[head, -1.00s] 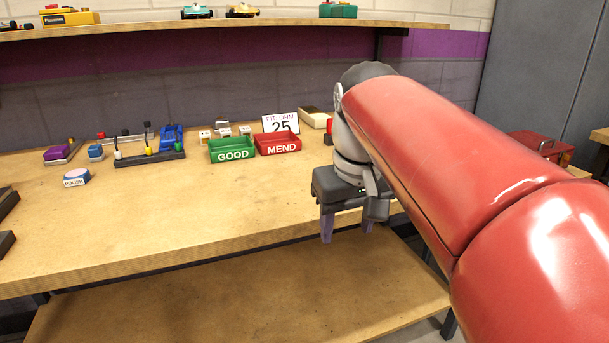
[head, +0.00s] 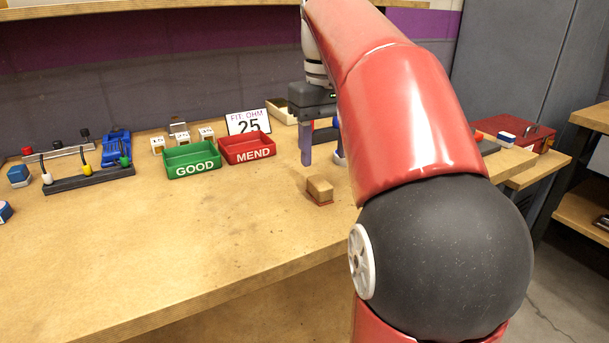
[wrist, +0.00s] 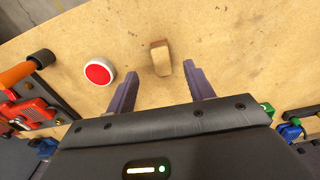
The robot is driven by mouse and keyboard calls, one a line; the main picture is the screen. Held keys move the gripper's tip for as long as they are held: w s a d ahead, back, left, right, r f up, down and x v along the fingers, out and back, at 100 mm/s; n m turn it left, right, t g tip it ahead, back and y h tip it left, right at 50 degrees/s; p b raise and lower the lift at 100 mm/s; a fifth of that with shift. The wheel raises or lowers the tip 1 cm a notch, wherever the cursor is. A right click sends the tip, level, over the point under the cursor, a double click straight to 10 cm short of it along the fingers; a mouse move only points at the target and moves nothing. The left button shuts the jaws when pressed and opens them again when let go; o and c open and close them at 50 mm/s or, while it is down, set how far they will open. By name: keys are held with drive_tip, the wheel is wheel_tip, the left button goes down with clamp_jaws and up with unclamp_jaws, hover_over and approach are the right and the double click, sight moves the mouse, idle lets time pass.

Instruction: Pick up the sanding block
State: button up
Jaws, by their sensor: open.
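The sanding block (head: 319,190) is a small tan block with a reddish-brown base. It sits on the wooden bench top, right of centre in the head view, near the front edge. In the wrist view the sanding block (wrist: 161,58) lies ahead of the fingers, roughly between their lines and apart from both. My gripper (head: 322,155) is open and empty, over the bench behind the block; my red arm hides part of it. Both fingers of my gripper (wrist: 163,88) show in the wrist view.
A red-topped round white item (wrist: 98,72) lies left of the block. A red toolbox (head: 525,134) stands at right. The left front bench is clear.

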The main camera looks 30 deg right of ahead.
sight(320, 181)
drive_tip(key=shift+w+f, duration=0.15)
drive_tip(key=shift+w, duration=0.2)
drive_tip(key=f, duration=0.2)
drive_tip(key=f+b, duration=0.1)
drive_tip(key=f, duration=0.4)
drive_tip(key=shift+w+f+b, duration=0.2)
drive_tip(key=shift+w+b, duration=0.1)
drive_tip(key=shift+b, duration=0.05)
drive_tip(key=c, duration=1.1)
drive_tip(key=shift+c, duration=0.2)
wheel_tip(320, 181, up, 8)
drive_tip(key=shift+r+p, duration=0.1)
drive_tip(key=shift+p, duration=0.95)
drive_tip(key=shift+r, duration=0.9)
